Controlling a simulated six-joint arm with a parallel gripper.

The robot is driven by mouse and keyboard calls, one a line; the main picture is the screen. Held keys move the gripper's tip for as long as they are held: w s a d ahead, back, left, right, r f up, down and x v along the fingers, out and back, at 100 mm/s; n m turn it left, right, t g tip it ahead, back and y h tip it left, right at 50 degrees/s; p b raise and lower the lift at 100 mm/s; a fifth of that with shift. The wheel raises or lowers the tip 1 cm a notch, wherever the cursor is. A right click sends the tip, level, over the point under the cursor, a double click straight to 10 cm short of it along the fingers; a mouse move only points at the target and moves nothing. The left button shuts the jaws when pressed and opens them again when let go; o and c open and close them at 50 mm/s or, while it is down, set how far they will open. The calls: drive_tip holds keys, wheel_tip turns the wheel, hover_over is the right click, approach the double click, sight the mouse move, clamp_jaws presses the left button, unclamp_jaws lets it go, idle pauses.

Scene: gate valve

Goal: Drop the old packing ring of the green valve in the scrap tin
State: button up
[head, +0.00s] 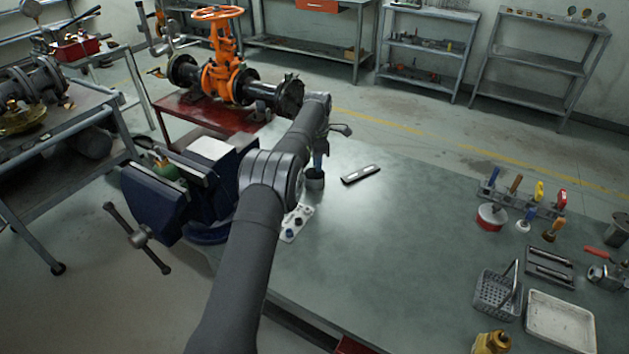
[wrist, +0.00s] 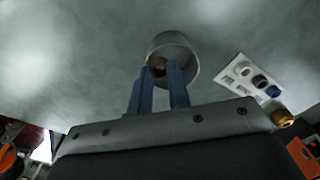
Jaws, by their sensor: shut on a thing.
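The green valve (head: 168,170) is clamped in the blue vise (head: 178,197) at the left of the bench, partly hidden by the jaws. A small grey round tin (head: 315,180) stands on the bench just right of my arm. In the wrist view the tin (wrist: 173,50) is open at the top, right at my fingertips. My gripper (head: 319,164) points down over it, and its blue fingers (wrist: 162,72) are shut on a small brownish thing, the old packing ring (wrist: 158,66). The ring is at the tin's mouth; I cannot tell whether it touches the tin.
A white card with small dark parts (head: 297,222) lies beside the tin, partly behind my arm. A flat dark bar (head: 361,174) lies to the right. A tool rack (head: 522,199), a grey basket (head: 497,292) and a pale tray (head: 560,322) stand at far right. The mid-bench is clear.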

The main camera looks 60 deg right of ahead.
drive_tip(key=o, duration=0.8)
drive_tip(key=shift+o, duration=0.2)
wheel_tip(320, 180, up, 12)
drive_tip(key=shift+f, duration=0.15)
wheel_tip(320, 180, down, 12)
drive_tip(key=shift+f, duration=0.1)
wheel_tip(320, 180, up, 3)
drive_tip(key=shift+r, duration=0.2)
